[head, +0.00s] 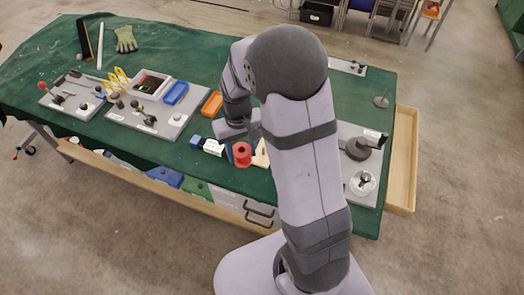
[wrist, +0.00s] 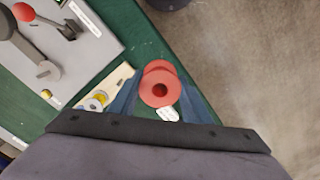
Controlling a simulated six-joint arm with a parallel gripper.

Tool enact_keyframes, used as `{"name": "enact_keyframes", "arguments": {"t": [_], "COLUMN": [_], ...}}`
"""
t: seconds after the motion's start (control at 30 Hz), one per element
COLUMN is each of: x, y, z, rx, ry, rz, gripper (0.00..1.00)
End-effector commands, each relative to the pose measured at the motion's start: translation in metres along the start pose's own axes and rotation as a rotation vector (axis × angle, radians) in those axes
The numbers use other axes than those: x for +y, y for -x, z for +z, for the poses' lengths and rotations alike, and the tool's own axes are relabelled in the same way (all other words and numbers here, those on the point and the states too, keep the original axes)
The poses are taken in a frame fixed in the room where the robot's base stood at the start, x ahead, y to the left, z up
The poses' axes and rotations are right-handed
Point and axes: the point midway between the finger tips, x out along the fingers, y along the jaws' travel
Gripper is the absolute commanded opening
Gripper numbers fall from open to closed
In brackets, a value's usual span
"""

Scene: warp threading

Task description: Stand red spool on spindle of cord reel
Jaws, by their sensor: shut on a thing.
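The red spool (head: 242,154) is a flanged cylinder with a dark centre hole. It is held in my gripper (head: 240,137) near the table's front edge, with its hole facing up toward the camera. In the wrist view the red spool (wrist: 160,85) sits between the two blue-grey fingers of my gripper (wrist: 160,100), which are shut on it. I cannot tell for sure which fixture is the cord reel. A round grey disc with a thin upright pin (head: 382,101) stands at the right end of the table, and a pale round fixture (head: 362,183) sits on the right board.
The green-covered table (head: 60,50) carries boards with levers, a blue bin (head: 176,92) and an orange bin (head: 212,103). A dark round fixture (head: 356,148) stands on the right board. My arm hides the middle of the table.

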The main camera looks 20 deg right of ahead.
Motion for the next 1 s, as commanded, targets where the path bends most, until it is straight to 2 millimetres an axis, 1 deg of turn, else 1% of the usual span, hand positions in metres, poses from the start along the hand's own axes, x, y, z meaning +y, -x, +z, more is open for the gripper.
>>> {"name": "enact_keyframes", "arguments": {"t": [0.17,0.27,0.37,0.4,0.47,0.5,0.57,0.6,0.7,0.8,0.9,1.0], "x": [0.032,0.061,0.097,0.113,0.137,0.154,0.178,0.194,0.231,0.262,0.286,0.302], "y": [-0.002,-0.004,-0.006,-0.008,-0.010,-0.011,-0.014,-0.015,-0.019,-0.022,-0.025,-0.027], "z": [-0.027,-0.047,-0.065,-0.071,-0.079,-0.083,-0.087,-0.090,-0.091,-0.089,-0.086,-0.083], "rx": [0.000,0.000,0.000,0.000,-0.002,-0.002,-0.002,-0.002,-0.002,-0.002,-0.002,-0.001], "ry": [-0.067,-0.121,-0.182,-0.207,-0.246,-0.271,-0.307,-0.330,-0.384,-0.429,-0.463,-0.486], "rz": [0.000,0.000,0.000,0.000,0.000,0.000,0.000,0.000,0.000,0.000,0.000,0.000], "gripper": [0.27,0.27,0.27,0.27,0.27,0.27,0.27,0.27,0.27,0.27,0.27,0.27]}}
